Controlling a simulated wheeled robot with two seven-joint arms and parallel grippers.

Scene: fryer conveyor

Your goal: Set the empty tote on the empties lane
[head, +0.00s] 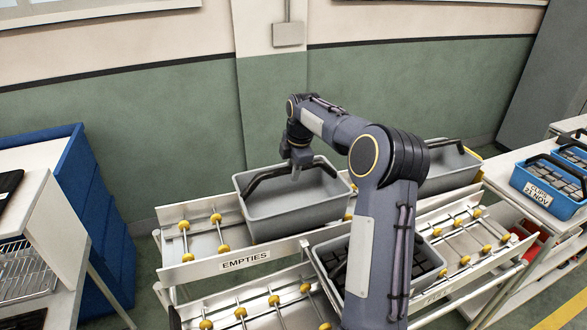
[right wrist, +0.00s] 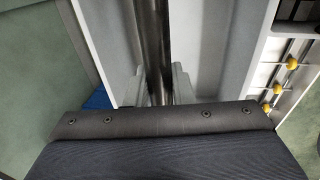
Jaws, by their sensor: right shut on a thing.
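The grey empty tote (head: 300,215) is over the empties lane (head: 200,245), the upper roller lane with the EMPTIES label on its front rail. It looks about level; I cannot tell whether its base touches the rollers or hangs just above them. My right gripper (head: 298,162) is shut on the tote's black handle (head: 265,178). In the right wrist view the handle (right wrist: 155,45) runs between the two fingers of that gripper (right wrist: 155,88), with the tote's grey inside (right wrist: 205,50) below. My left gripper is in neither view.
Another grey tote (head: 452,168) stands farther right on the upper level. A grey tote with dark contents (head: 325,268) sits on the lower lane, partly hidden by my right arm. A blue labelled tote (head: 545,190) stands at far right. Rollers left of the held tote are clear.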

